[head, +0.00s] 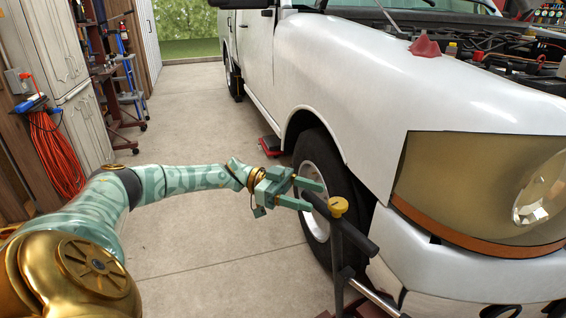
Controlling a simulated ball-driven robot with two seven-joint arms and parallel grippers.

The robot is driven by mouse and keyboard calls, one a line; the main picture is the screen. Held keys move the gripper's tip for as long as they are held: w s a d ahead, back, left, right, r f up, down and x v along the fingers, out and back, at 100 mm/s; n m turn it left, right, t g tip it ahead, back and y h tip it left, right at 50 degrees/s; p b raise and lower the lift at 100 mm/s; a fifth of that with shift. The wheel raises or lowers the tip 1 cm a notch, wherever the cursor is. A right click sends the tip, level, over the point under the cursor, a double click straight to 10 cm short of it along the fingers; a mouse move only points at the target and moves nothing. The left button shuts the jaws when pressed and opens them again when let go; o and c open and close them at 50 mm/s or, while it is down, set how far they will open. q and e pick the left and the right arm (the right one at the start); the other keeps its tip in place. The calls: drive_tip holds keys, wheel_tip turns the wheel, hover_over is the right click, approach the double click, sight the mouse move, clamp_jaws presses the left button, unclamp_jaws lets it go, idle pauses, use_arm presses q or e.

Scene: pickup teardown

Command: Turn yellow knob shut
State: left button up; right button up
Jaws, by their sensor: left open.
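The yellow knob (338,206) sits on top of a dark upright post, beside a black padded bar (352,236), in front of the truck's front wheel. My left gripper (318,196) reaches in from the left with its fingers pointing right toward the knob. My right gripper is not in the view.
A white pickup (345,70) with its hood open fills the right side. Its front wheel (318,180) is close behind the gripper. The concrete floor (200,110) between is clear.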

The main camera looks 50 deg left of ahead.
use_arm(q)
drive_tip(key=v, duration=0.7)
drive_tip(key=shift+b, duration=0.3)
drive_tip(key=shift+a, duration=0.1)
